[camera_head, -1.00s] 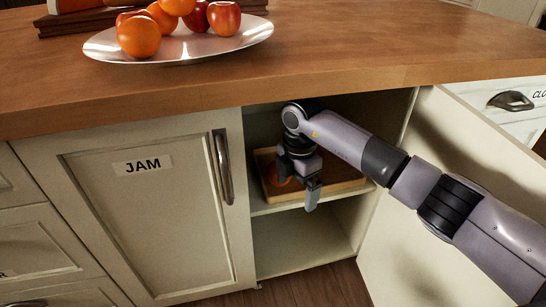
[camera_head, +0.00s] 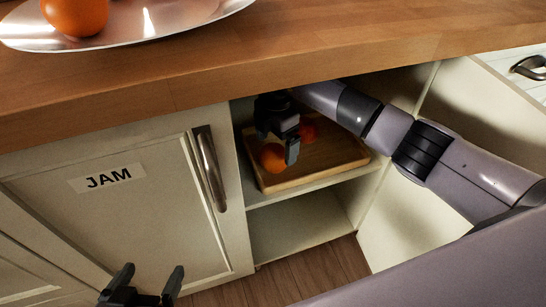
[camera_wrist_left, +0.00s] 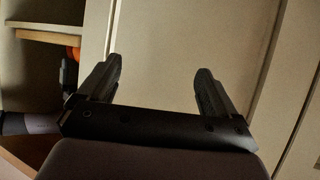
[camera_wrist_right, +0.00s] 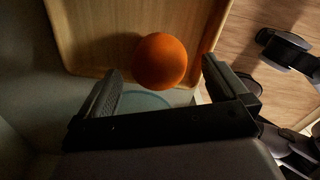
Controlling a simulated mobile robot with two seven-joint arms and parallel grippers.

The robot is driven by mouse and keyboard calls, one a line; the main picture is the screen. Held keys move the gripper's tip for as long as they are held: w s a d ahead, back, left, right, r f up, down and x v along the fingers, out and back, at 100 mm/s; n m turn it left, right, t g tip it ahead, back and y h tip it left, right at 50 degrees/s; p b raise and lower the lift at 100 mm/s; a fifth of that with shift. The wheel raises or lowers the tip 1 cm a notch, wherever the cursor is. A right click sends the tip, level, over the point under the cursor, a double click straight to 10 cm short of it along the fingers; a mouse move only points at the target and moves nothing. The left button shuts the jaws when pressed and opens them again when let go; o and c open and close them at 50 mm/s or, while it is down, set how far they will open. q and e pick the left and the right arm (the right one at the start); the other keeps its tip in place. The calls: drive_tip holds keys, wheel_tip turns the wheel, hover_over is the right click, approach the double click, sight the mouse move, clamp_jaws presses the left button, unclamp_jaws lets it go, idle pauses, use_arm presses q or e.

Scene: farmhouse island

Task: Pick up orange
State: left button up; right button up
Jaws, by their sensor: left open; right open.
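An orange (camera_head: 271,157) lies on a wooden tray (camera_head: 322,171) on the shelf inside the open cabinet. My right gripper (camera_head: 278,143) is open inside the cabinet, just above and beside this orange. In the right wrist view, the orange (camera_wrist_right: 160,61) appears between the open fingertips of my right gripper (camera_wrist_right: 162,72), with the tray (camera_wrist_right: 95,35) behind it. I cannot tell if they touch. A redder round fruit (camera_head: 308,132) lies farther back on the tray, partly hidden. My left gripper (camera_head: 150,279) is open and empty before the JAM door; it also shows in the left wrist view (camera_wrist_left: 158,68).
The closed JAM door (camera_head: 120,215) bounds the opening on the left. The open door (camera_head: 400,235) stands at right. The lower shelf (camera_head: 300,222) is empty.

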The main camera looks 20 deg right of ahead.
sight(274, 149)
drive_tip(key=f, duration=0.1)
drive_tip(key=f+b, duration=0.1)
drive_tip(key=f, duration=0.2)
drive_tip(key=shift+s+a, duration=0.1)
drive_tip(key=shift+a, duration=0.2)
drive_tip(key=shift+f, duration=0.35)
drive_tip(key=c, duration=1.2)
use_arm(q)
drive_tip(key=shift+w+d+f+h, duration=0.15)
drive_tip(key=shift+w+d+h, duration=0.25)
drive_tip(key=shift+d, duration=0.25)
use_arm(e)
drive_tip(key=shift+r, duration=0.1)
